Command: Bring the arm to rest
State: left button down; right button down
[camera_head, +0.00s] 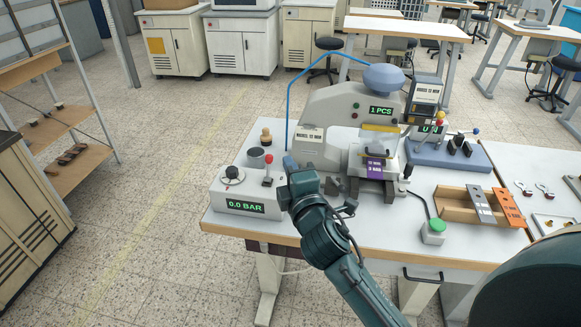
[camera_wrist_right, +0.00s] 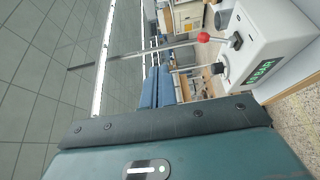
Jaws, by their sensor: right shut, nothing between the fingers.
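My right arm reaches in from the bottom of the head view. Its gripper (camera_head: 290,163) is shut and empty, in front of the left side of the grey stamping press (camera_head: 335,108). It is just right of the red-knobbed lever (camera_head: 268,168) on the control box (camera_head: 246,207), which reads 0.0 BAR. I cannot tell whether it touches anything there. In the right wrist view the shut fingers (camera_wrist_right: 157,88) show apart from the box (camera_wrist_right: 275,40) and its red knob (camera_wrist_right: 204,37). My left gripper is not in view.
The white worktable (camera_head: 385,232) carries a green button (camera_head: 433,231), a wooden tray (camera_head: 458,206) with grey and orange pieces, and a blue-grey stand (camera_head: 445,155). A wooden shelf (camera_head: 62,128) stands at the left. Tiled floor between them is free.

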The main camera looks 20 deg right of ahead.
jog(key=s+a+f+m+g+y, duration=0.2)
jog(key=s+f+m+g, duration=0.2)
jog(key=s+f+m, duration=0.3)
jog(key=s+a+f+m+g+y, duration=0.3)
jog(key=s+f+m, duration=0.3)
jog(key=s+f, duration=0.9)
notch_tip(320, 180, down, 4)
jog(key=shift+a+m+g, duration=0.35)
jog(key=shift+m+g, duration=0.05)
